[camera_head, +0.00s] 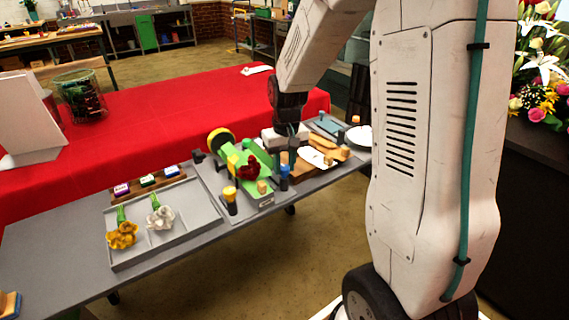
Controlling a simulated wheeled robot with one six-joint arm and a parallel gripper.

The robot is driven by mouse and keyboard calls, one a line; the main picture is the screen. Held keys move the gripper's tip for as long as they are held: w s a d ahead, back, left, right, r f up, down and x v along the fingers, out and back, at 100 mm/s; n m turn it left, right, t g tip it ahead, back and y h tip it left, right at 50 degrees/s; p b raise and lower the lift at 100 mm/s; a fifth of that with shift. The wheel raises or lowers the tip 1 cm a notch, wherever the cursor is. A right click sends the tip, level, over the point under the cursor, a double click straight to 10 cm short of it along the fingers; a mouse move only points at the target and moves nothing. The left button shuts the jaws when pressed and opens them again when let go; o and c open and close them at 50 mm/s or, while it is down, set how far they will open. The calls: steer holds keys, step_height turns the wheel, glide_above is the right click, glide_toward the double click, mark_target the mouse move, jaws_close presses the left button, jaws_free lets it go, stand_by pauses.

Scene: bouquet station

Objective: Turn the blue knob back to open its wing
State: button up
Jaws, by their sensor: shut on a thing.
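The blue knob (284,170) stands on a dark base at the front edge of the grey bench, right of the green holder. My gripper (285,156) reaches down from above at the blue knob and is shut on it. The fingertips are small and partly hidden, so the exact grip and the knob's angle are unclear. The green holder (261,190) has a dark red rose (248,167) lying on it. A yellow knob (230,194) on a dark base stands at its left. I cannot tell the position of the blue knob's wing.
A grey tray (185,235) holds a yellow flower (122,235) and a white flower (160,214). Wooden boards (325,145) and a white plate (359,136) are at the right. The red-covered table (165,110) behind is mostly clear. My arm blocks the right.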

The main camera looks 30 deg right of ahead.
mark_target(285, 166)
steer(key=o, duration=1)
steer(key=shift+c, duration=0.2)
step_height(285, 166, up, 8)
steer(key=shift+d+f, duration=0.1)
steer(key=shift+d, duration=0.05)
steer(key=s+a+r, duration=0.2)
steer(key=s+a, duration=0.1)
steer(key=s, duration=0.5)
steer(key=s+a+r+n+t, duration=0.1)
steer(key=s+a+r, duration=0.2)
steer(key=s, duration=0.5)
steer(key=s+a+r+n, duration=0.1)
steer(key=s+a+r, duration=0.2)
steer(key=s, duration=0.5)
steer(key=shift+s+a, duration=0.3)
steer(key=shift+a, duration=0.45)
